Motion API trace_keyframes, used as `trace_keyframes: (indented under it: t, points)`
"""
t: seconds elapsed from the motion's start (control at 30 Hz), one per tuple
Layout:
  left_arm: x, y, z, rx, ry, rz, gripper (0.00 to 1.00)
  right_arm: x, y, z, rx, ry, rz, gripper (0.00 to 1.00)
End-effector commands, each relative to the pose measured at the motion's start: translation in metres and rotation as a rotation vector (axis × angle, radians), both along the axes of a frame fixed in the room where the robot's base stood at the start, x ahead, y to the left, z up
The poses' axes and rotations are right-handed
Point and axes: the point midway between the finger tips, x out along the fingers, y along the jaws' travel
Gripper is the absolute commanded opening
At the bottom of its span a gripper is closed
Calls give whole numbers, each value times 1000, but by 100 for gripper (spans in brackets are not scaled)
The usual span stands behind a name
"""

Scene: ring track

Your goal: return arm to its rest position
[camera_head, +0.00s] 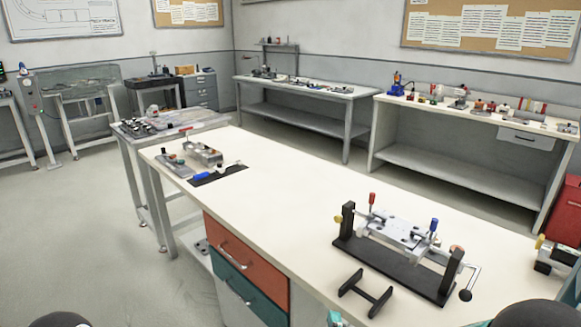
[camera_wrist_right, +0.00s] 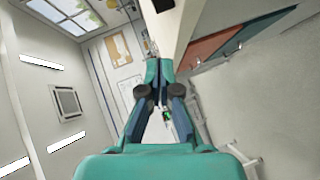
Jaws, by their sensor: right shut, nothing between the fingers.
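My right gripper (camera_wrist_right: 157,85) fills the middle of the right wrist view. Its teal and dark fingers come together at the tips, and nothing is held between them. In the head view only a small teal piece of it (camera_head: 336,319) shows at the bottom edge, in front of the white workbench (camera_head: 250,212). Dark rounded parts of my arms show at the bottom left and bottom right of the head view. My left gripper is not in view.
A black fixture (camera_head: 390,262) with a metal plate, red and blue knobs and a crank stands on the bench's right part. A black H-shaped piece (camera_head: 365,292) lies before it. Orange (camera_head: 245,262) and teal (camera_head: 236,294) drawers sit below. The bench middle is clear.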

Motion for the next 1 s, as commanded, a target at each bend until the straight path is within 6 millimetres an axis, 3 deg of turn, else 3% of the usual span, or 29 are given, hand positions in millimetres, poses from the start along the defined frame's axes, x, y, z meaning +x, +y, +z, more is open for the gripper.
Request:
trace_keyframes:
  t: [0.23,0.37,0.47,0.6,0.8,1.0]
  points:
    - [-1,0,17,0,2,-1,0,-14,-9,-57,277,248,-44,0]
    - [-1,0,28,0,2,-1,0,-35,-15,-99,486,444,-123,0]
    - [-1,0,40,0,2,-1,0,-66,-21,-138,699,654,-254,0]
    - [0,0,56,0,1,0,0,-127,-27,-183,985,953,-533,0]
    - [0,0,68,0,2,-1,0,-199,-30,-211,1209,1220,-912,0]
    - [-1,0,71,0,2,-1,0,-225,-31,-216,1265,1300,-1067,0]
